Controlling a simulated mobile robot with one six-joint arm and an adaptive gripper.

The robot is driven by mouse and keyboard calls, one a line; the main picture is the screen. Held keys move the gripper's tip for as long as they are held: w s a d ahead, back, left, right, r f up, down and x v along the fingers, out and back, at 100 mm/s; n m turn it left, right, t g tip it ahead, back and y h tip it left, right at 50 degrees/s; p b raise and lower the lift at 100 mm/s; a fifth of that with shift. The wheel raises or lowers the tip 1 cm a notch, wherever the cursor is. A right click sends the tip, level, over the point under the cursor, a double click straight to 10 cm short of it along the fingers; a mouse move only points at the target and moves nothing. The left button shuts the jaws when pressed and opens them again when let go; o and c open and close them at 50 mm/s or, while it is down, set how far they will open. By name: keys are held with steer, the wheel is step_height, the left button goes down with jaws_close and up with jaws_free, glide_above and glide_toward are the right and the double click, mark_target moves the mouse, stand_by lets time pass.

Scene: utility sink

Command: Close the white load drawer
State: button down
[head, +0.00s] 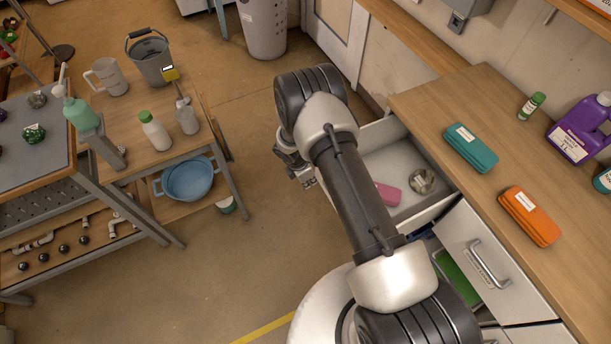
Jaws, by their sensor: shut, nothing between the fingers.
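The white load drawer (407,151) stands pulled out from under the wooden counter at the right of the head view. Inside it lie a pink block (388,194) and a round, shiny clear or metallic object (422,181). My gripper (305,180) is at the drawer's outer left side, near its front, and looks shut and empty. My arm crosses over the drawer and hides much of its front and its handle. I cannot tell whether the gripper touches the drawer front.
The counter (487,100) holds a teal case (471,148), an orange case (529,215), a green-capped bottle (532,106) and a purple jug (580,128). Below, a white front with a handle (487,263) is ajar. A wooden bench (185,146) stands left; the floor between is clear.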

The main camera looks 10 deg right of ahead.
steer(key=shift+w+d, duration=0.3)
steer(key=shift+d, duration=0.7)
steer(key=shift+w+d, duration=0.3)
steer(key=shift+d, duration=0.65)
steer(key=shift+d, duration=0.1)
